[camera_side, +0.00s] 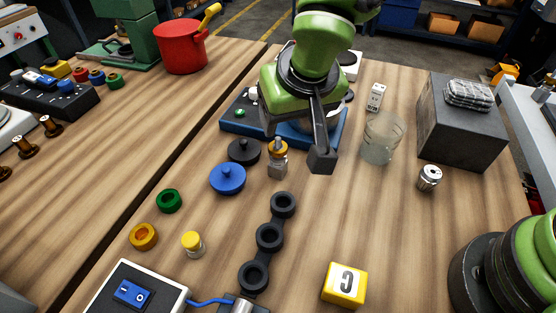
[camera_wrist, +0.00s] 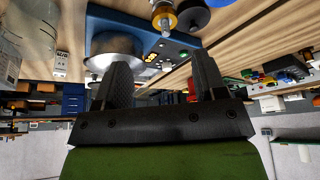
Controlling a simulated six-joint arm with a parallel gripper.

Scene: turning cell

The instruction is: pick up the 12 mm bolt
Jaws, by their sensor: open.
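In the wrist view the metal piece (camera_wrist: 165,25) shows at the orange ring (camera_wrist: 164,9) near the top edge. I cannot tell how it sits in the ring. My gripper (camera_side: 294,138) is open and empty, just up and right of it in the side view. In the wrist view the two fingers (camera_wrist: 160,72) stand apart with nothing between them.
A blue base (camera_side: 232,128) lies behind my gripper. A black knobbed disc (camera_side: 244,150) and blue disc (camera_side: 228,178) are close at left. A clear jar (camera_side: 381,138), silver cylinder (camera_side: 429,177) and grey block (camera_side: 463,125) stand right.

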